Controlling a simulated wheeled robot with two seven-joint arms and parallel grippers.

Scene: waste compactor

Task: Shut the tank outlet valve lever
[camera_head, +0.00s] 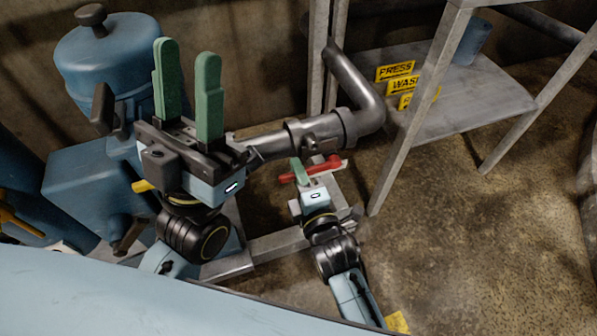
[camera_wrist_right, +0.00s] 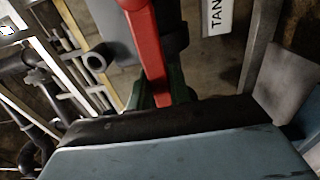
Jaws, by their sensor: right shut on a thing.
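The red valve lever (camera_head: 325,167) sits low by the grey pipe in the head view, lying roughly level across the picture. In the right wrist view the red lever (camera_wrist_right: 147,45) runs from the top edge down between the green fingers. My right gripper (camera_head: 299,168) is shut on the lever; its fingers (camera_wrist_right: 158,90) lie on either side of it in the wrist view. The valve body under the lever is mostly hidden. My left gripper (camera_head: 187,62) is raised, open and empty, well above and left of the lever, its green fingers pointing up.
A metal stand with a shelf (camera_head: 465,100) and yellow signs (camera_head: 395,72) is at the right. A blue machine (camera_head: 100,50) stands at the left. A partly visible label (camera_wrist_right: 216,15) is beside the lever. Floor at the right is clear.

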